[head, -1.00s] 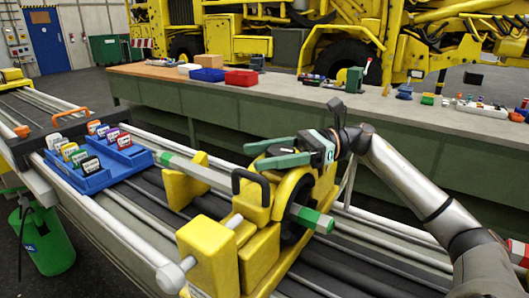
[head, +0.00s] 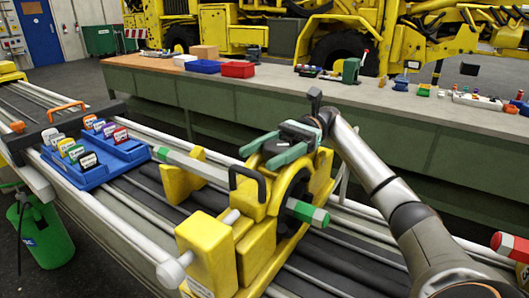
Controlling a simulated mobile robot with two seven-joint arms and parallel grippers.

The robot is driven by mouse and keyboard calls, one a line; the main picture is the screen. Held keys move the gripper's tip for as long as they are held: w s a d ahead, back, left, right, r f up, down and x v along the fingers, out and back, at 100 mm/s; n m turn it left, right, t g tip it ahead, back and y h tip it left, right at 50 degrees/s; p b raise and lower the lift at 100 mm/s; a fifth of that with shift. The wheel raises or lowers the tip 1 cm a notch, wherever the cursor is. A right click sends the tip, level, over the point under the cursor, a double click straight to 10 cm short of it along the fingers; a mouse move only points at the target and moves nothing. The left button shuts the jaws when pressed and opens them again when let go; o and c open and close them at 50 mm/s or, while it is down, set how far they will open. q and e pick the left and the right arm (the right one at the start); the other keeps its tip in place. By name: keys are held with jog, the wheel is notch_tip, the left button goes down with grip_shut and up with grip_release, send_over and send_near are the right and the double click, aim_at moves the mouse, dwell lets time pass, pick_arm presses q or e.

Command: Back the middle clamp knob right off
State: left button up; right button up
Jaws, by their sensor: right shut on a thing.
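The dark clamp knob (head: 276,146) is on top of the clamp, mostly hidden by my gripper. My right gripper (head: 261,155) is at the clamp's top, its two green fingers on either side of the knob and shut on it. The fingers point toward the lower left. Whether the knob's thread is still engaged cannot be seen. My left gripper is not in view.
A blue tray (head: 95,178) with several coloured labelled pieces lies on the rails at left. A long bench (head: 420,118) with bins and tools runs behind. A red-and-white bar end (head: 508,245) is at right.

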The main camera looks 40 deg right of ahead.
dwell(0.3)
jog(key=o, duration=1.4)
jog(key=shift+c, duration=0.2)
jog(key=shift+r, duration=0.1)
